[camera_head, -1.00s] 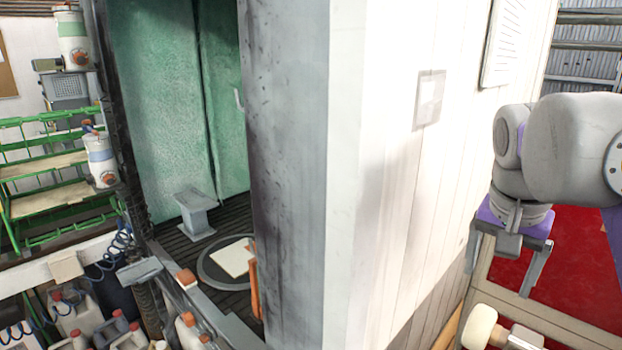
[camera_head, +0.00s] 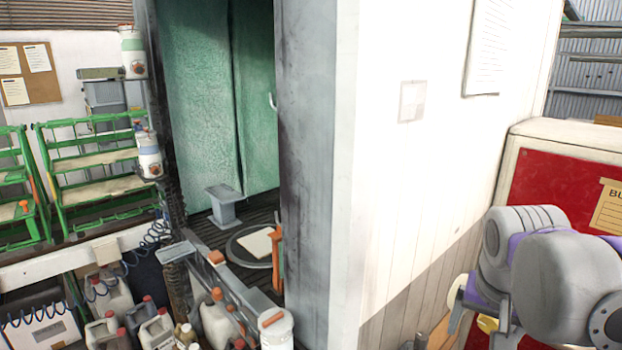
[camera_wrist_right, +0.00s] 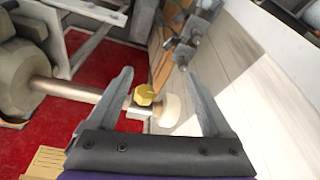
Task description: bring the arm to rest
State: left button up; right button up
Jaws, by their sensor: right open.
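My right gripper (camera_wrist_right: 158,80) is open in the right wrist view, with its two grey fingers apart. Beyond and between the fingers are a yellow nut (camera_wrist_right: 144,95) and a pale rounded buff (camera_wrist_right: 168,110) on a metal shaft (camera_wrist_right: 75,91). I cannot tell how far they stand from the fingers; nothing looks gripped. In the head view my right arm is at the lower right, and its gripper (camera_head: 462,305) is partly hidden by the arm itself. My left gripper is not in view.
A white panelled booth wall (camera_head: 430,170) stands left of my right arm. A red board (camera_head: 560,185) is behind the arm. Green racks (camera_head: 95,170) and several jugs (camera_head: 155,330) are at the left. The shaft leads to a grey machine body (camera_wrist_right: 18,75).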

jog(key=s+a+f+n, duration=0.2)
jog(key=s+a+f, duration=0.1)
jog(key=f, duration=0.6)
jog(key=s+a+f+n+t+y, duration=0.1)
jog(key=s+a+f, duration=0.3)
jog(key=f, duration=0.6)
jog(key=s+a+f+n+t+y, duration=0.1)
jog(key=s+a+f+n, duration=0.3)
jog(key=f, duration=0.5)
jog(key=shift+f, duration=0.2)
jog(key=shift+c, duration=0.2)
